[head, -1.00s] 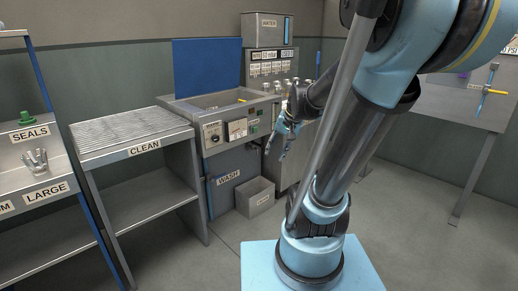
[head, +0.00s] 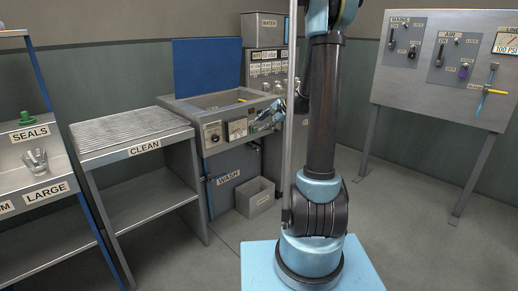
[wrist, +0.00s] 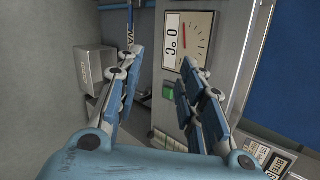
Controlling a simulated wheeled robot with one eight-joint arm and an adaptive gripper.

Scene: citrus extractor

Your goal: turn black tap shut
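My gripper (wrist: 160,65) is open and empty, its blue fingers spread apart in the wrist view. In the head view my gripper (head: 264,118) is beside the front panel of the wash unit (head: 190,137), partly hidden by my arm. In the wrist view a gauge with a red needle (wrist: 191,35) and green buttons (wrist: 168,93) lie beyond the fingers. A small dark part (wrist: 144,97) shows between the fingers, close to the left one; I cannot tell whether it is the black tap. No black tap is clearly visible in the head view.
A grey bin (head: 255,197) stands on the floor below the wash unit. The raised blue lid (head: 207,65) is behind the basin. The CLEAN rack (head: 130,131) is to the left. A panel with switches and a yellow-handled valve (head: 440,90) stands at right.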

